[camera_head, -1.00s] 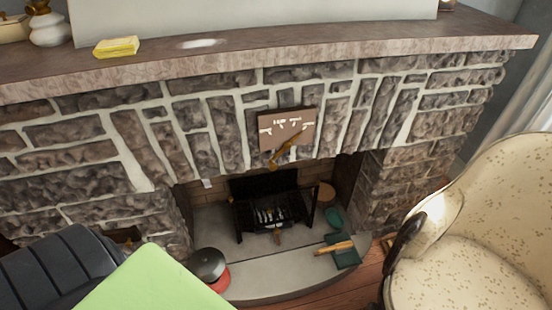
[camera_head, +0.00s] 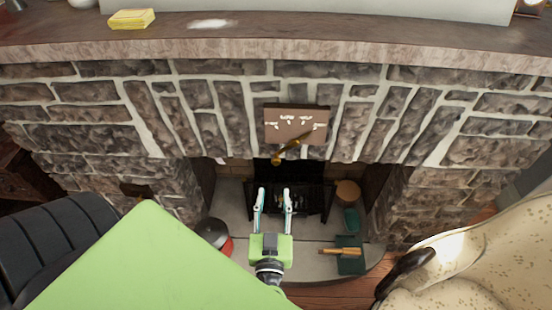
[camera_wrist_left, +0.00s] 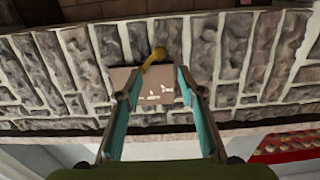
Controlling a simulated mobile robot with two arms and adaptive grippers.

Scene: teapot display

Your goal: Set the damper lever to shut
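The damper lever (camera_head: 292,146) is a brass bar on a brown plate (camera_head: 284,115) with white markings too small to read, fixed to the stone above the firebox. It slants down to the left and ends in a knob. My left gripper (camera_head: 274,190) is open and empty, with its fingertips below the lever in the head view and apart from it. In the left wrist view the picture is upside down; the lever (camera_wrist_left: 154,58) and plate (camera_wrist_left: 150,92) show between and beyond the open fingers (camera_wrist_left: 152,84). My right gripper is not in view.
The mantel (camera_head: 200,45) juts out above, with a yellow stack (camera_head: 131,19) on it. On the hearth are a black grate (camera_head: 310,200), a red and black pot (camera_head: 215,235) and a green dustpan with a brush (camera_head: 350,258). A cream armchair (camera_head: 480,265) stands at right.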

